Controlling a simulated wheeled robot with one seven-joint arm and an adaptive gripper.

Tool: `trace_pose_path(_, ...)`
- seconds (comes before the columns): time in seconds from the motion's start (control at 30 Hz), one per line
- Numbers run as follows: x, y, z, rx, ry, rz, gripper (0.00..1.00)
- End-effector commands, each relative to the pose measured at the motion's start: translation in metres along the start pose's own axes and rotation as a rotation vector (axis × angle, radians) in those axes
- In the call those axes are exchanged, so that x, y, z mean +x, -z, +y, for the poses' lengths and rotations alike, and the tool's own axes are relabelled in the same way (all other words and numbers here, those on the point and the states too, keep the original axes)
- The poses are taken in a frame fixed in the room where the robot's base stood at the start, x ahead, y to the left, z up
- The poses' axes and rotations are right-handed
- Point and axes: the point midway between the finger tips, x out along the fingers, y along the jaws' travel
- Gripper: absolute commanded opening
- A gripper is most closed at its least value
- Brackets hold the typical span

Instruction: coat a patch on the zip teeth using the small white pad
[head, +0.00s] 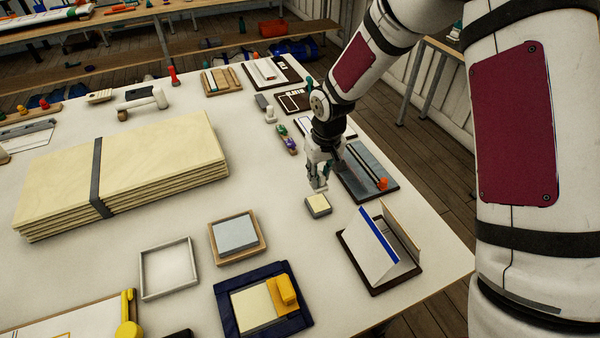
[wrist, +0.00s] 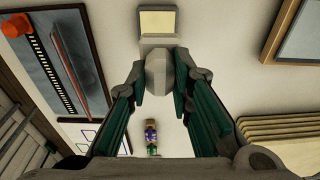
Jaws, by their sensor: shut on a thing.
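My gripper (head: 317,178) is shut on the pale knob of the small white pad (wrist: 158,70). Its flat base shows just beyond the knob in the wrist view, and its working face is hidden. In the head view the gripper is just behind a small cream-topped square block or dish (head: 318,204), which also shows in the wrist view (wrist: 157,22). Whether the pad touches anything below is unclear. The grey board with the zip (head: 362,168) lies right of the gripper. In the wrist view the zip teeth (wrist: 52,65) form a dark, orange-edged strip at left.
A folded white card stand (head: 372,250) stands at front right. A tray with a blue-grey slab (head: 238,236), an empty white tray (head: 168,270) and a navy mat (head: 230,320) lie nearer. Strapped cream sheets (head: 150,165) fill the left. Small coloured items (head: 285,138) lie behind my gripper.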

Motion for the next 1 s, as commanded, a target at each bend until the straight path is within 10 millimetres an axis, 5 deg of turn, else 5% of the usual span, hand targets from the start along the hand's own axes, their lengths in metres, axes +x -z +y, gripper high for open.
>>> trace_pose_path(0.6,0.05,-0.007,0.002,-0.001,0.0,0.0,0.0)
trace_pose_path(1.0,0.059,-0.009,0.002,0.0,0.0,0.0,0.0)
